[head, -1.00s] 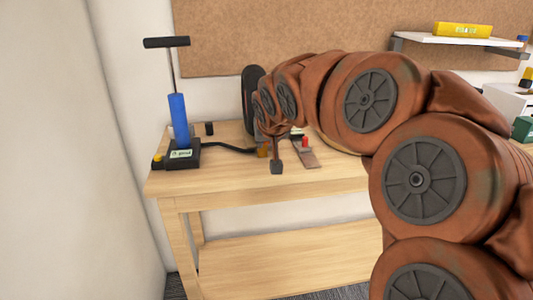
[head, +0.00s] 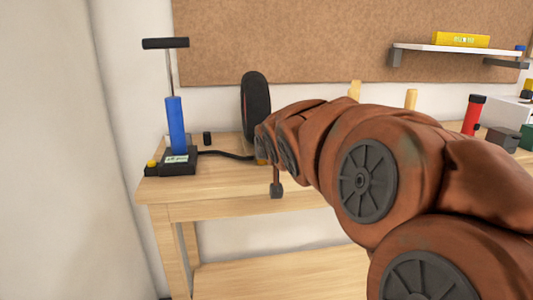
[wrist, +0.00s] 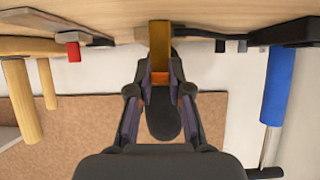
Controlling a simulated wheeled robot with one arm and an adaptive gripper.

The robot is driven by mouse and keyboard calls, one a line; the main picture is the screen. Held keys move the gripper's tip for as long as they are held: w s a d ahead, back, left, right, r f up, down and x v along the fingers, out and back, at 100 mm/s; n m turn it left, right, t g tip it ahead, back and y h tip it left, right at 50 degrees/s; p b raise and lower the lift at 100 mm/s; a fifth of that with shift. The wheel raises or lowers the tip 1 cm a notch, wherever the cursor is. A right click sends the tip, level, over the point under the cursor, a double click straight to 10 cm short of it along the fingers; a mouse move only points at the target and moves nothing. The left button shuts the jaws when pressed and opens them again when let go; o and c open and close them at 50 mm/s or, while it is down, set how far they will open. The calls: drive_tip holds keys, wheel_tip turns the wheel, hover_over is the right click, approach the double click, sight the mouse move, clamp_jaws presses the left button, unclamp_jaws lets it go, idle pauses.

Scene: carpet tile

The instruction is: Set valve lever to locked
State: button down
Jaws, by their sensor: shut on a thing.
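In the wrist view, a brass-yellow lever piece (wrist: 160,38) with an orange part (wrist: 160,78) at its end lies between the fingers of my gripper (wrist: 160,70). My gripper is shut on the lever. A small bit of yellow shows in the head view (head: 262,160), beside the end of my arm, where the black hose (head: 228,153) ends. My arm hides most of the lever and my fingers there, so I cannot tell the lever's angle. A pump with a blue cylinder (head: 176,125) and T-handle stands at the hose's other end.
A black wheel (head: 255,105) stands upright behind the lever. The wooden bench (head: 185,190) has free room at its front left. A red-and-black cylinder (head: 473,114) and boxes are at the right. A shelf (head: 445,52) hangs on the back wall.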

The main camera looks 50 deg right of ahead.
drive_tip(key=c, duration=1.1)
unclamp_jaws()
drive_tip(key=shift+r, duration=0.15)
drive_tip(key=shift+r, duration=4.9)
